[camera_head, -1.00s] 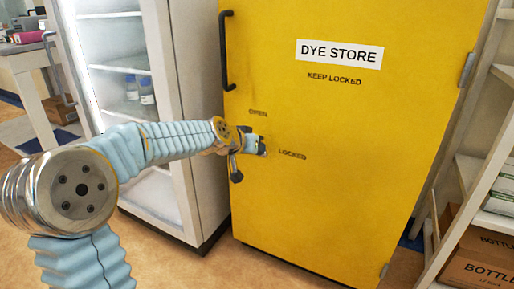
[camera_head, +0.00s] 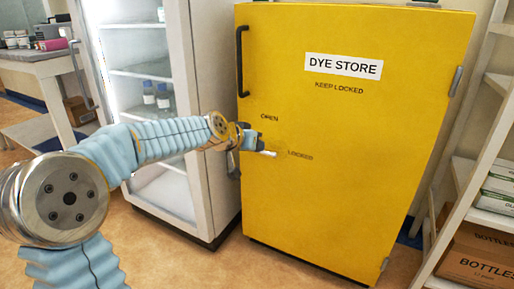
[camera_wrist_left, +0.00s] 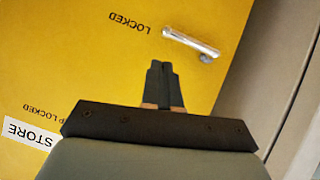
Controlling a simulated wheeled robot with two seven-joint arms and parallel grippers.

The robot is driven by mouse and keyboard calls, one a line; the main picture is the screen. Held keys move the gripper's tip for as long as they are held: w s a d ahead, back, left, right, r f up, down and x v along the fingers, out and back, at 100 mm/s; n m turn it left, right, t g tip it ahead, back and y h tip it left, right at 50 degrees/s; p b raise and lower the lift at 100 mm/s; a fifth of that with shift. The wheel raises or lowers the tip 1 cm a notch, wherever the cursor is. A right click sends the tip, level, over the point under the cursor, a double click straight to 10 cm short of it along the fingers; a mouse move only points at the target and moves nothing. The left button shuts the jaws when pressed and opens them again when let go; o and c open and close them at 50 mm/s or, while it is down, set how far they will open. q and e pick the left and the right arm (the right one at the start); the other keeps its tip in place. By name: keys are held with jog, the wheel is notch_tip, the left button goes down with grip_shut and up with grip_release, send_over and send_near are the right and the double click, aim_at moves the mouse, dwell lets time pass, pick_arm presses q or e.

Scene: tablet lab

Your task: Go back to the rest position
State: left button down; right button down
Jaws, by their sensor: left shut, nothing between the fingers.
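My left gripper (camera_head: 250,139) is shut and empty in front of the yellow cabinet door. In the left wrist view its closed fingers (camera_wrist_left: 161,75) stand apart from the silver latch handle (camera_wrist_left: 190,43). The handle's bar points toward the word LOCKED; in the head view its end (camera_head: 268,153) shows just below the gripper, the rest hidden behind it. The yellow dye store cabinet (camera_head: 340,190) is closed, with a black pull (camera_head: 241,62) at its upper left. My right gripper is not in view.
A glass-door fridge (camera_head: 205,110) with bottles stands left of the cabinet. A shelf unit (camera_head: 465,170) with boxes is at the right. A bench (camera_head: 35,60) is at the far left. Bare floor (camera_head: 270,272) lies in front.

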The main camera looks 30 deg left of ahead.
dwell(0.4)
pick_arm(q)
jog(key=s+d+f+g+p, duration=0.2)
jog(key=d+f, duration=0.2)
jog(key=f, duration=0.5)
jog(key=s+d+f+g+p, duration=0.1)
jog(key=s+d+f, duration=0.15)
jog(key=f, duration=0.65)
jog(key=s+d+f+g+p, duration=0.2)
jog(key=d+f, duration=0.2)
jog(key=f, duration=0.5)
jog(key=s+d+f+g+p, duration=0.1)
jog(key=s+d+f, duration=0.2)
jog(key=s, duration=0.4)
jog(key=s+d+f+g+h+p, duration=0.1)
jog(key=s+d+f+g, duration=0.1)
jog(key=s+f, duration=0.3)
jog(key=s+d+f+g+h+p, duration=0.1)
jog(key=s+d+f, duration=0.3)
jog(key=s, duration=0.6)
jog(key=shift+s+d+f+n+g, duration=0.15)
jog(key=shift+d+f+n+g, duration=0.25)
jog(key=shift+f+g, duration=0.25)
jog(key=shift+r, duration=0.1)
